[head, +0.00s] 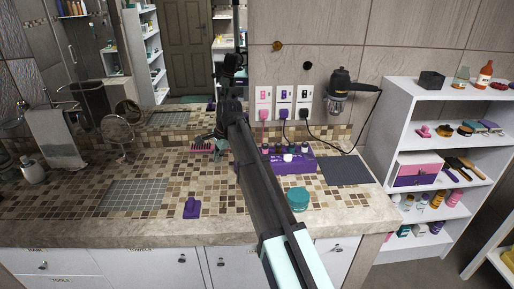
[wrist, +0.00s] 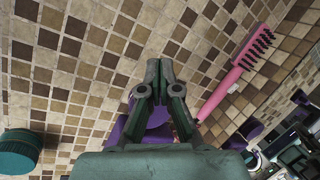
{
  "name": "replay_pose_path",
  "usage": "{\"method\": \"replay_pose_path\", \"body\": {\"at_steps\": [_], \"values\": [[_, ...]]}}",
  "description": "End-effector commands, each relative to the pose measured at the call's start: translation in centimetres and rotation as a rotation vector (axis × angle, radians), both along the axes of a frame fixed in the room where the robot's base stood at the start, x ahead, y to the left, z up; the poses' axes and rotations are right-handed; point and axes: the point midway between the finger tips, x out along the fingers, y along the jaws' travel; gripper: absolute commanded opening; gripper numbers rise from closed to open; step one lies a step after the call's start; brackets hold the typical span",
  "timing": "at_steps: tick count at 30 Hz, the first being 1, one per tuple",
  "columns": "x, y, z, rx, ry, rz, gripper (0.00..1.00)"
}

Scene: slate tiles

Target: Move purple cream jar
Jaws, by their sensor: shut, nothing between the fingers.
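My gripper (wrist: 166,65) is shut and empty, its fingertips together over the tiled counter. In the head view my gripper (head: 203,138) is at the back of the counter, small and dark beside the pink brush.
A pink brush (wrist: 230,80) lies right of the fingers. A teal jar (head: 299,199) stands near the counter's front, right of my arm. A purple organizer (head: 292,166) and a dark mat (head: 346,171) are at right.

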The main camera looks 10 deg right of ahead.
Motion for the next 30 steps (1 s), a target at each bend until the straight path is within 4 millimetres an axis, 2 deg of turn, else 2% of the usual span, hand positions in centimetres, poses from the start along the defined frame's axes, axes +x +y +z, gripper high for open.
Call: {"method": "replay_pose_path", "body": {"at_steps": [1, 3, 6, 10, 13, 17, 30], "values": [[0.8, -3.4, 2.1, 0.021, 0.056, -0.122, 0.0], [0.9, -7.1, 3.1, 0.047, 0.133, -0.281, 0.0], [0.8, -11.2, 4.1, 0.076, 0.22, -0.464, 0.0], [0.5, -14.5, 4.9, 0.098, 0.289, -0.613, 0.0], [0.3, -15.5, 4.9, 0.103, 0.314, -0.664, 0.0], [0.3, -15.5, 4.0, 0.104, 0.319, -0.676, 0.0], [0.7, -13.9, -2.2, 0.104, 0.317, -0.672, 0.0]]}}
